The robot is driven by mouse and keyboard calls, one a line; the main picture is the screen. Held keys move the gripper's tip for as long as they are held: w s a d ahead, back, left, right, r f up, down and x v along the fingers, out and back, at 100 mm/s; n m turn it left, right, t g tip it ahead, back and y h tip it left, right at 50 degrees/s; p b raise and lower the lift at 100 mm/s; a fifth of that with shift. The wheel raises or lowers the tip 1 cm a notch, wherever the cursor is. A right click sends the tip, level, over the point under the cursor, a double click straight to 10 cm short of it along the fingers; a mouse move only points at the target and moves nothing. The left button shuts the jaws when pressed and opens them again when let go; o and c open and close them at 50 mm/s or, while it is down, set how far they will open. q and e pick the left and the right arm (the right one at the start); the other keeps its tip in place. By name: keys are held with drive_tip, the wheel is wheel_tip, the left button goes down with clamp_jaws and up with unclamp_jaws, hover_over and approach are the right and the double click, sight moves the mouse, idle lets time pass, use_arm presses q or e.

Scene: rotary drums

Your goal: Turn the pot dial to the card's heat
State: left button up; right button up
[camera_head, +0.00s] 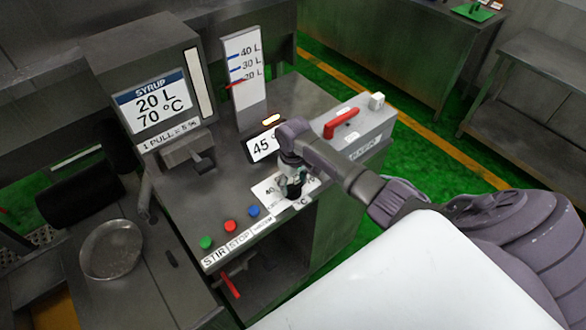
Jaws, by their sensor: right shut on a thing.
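The card (155,100) on the panel at the upper left reads SYRUP, 20 L, 70 °C. The pot dial (294,191) is a small dark knob on a white scale plate (268,190) on the console top, mostly hidden by my right gripper. My right gripper (293,183) points down over the dial and is shut on it. A small display (263,147) behind the gripper shows 45, with the rest of its text hidden by my arm. My left gripper is not in view.
Green (206,243), red (229,226) and blue (253,211) buttons line the console's front edge. A litre gauge (244,65) stands behind. A red-handled box (358,125) is right of the dial, close to my right arm. A round metal pan (111,250) is at the left.

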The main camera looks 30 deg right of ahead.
sight(294, 185)
drive_tip(key=o, duration=1.1)
drive_tip(key=shift+o, duration=0.2)
wheel_tip(294, 185, up, 12)
